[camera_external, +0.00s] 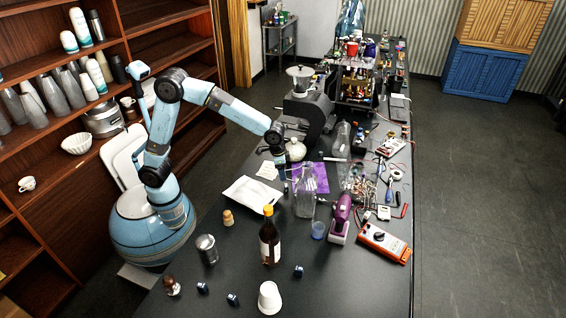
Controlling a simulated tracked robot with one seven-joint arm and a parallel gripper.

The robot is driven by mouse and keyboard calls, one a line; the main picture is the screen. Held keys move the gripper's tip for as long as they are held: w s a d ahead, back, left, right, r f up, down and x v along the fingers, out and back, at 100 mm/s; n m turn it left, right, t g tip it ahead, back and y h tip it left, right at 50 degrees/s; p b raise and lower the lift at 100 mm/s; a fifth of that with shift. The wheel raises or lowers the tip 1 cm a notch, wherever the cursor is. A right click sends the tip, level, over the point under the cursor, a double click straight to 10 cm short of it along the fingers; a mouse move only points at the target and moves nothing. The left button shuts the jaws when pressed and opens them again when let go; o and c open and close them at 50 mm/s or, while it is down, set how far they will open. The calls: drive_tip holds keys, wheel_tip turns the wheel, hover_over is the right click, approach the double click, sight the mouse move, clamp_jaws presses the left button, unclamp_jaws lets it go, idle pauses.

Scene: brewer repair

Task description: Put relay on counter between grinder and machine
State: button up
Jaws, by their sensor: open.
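The grinder (318,109), dark with a pale hopper on top, stands on the long dark counter (190,262). The machine (345,93), a dark boxy unit loaded with bottles and cups, stands just beyond it to the right. My arm reaches over the counter, and my gripper (279,157) is open at its end, low and just in front of the grinder, left of a round white vessel (296,149). The fingertips are small and partly dark against the counter. I cannot make out the relay for certain among the small parts; nothing is clearly seen between the fingers.
Loose wires and small parts (368,187) clutter the right side. Shelves (60,215) flank my left.

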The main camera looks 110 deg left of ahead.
sight(286, 185)
drive_tip(key=f, duration=0.5)
drive_tip(key=shift+w+a, duration=0.15)
drive_tip(key=shift+w, duration=0.2)
drive_tip(key=shift+w+a+f, duration=0.1)
drive_tip(key=shift+w+f, duration=0.05)
drive_tip(key=shift+f, duration=0.7)
drive_tip(key=shift+w+a+f, duration=0.1)
drive_tip(key=shift+w+f, duration=0.1)
drive_tip(key=shift+f, duration=0.65)
drive_tip(key=shift+w+a+f, duration=0.1)
drive_tip(key=shift+w+f, duration=0.05)
drive_tip(key=shift+f, duration=0.7)
drive_tip(key=c, duration=1.1)
drive_tip(key=shift+r, duration=0.1)
drive_tip(key=shift+r, duration=0.2)
drive_tip(key=r, duration=0.3)
drive_tip(key=shift+s+r, duration=0.25)
drive_tip(key=shift+s, duration=0.05)
drive_tip(key=s+d+r, duration=0.1)
drive_tip(key=s+r, duration=0.2)
drive_tip(key=s, duration=0.1)
drive_tip(key=s+d+r, duration=0.1)
drive_tip(key=s+r, duration=0.2)
drive_tip(key=s, duration=0.1)
drive_tip(key=s+r, duration=0.3)
drive_tip(key=s, duration=0.2)
drive_tip(key=shift+d, duration=0.4)
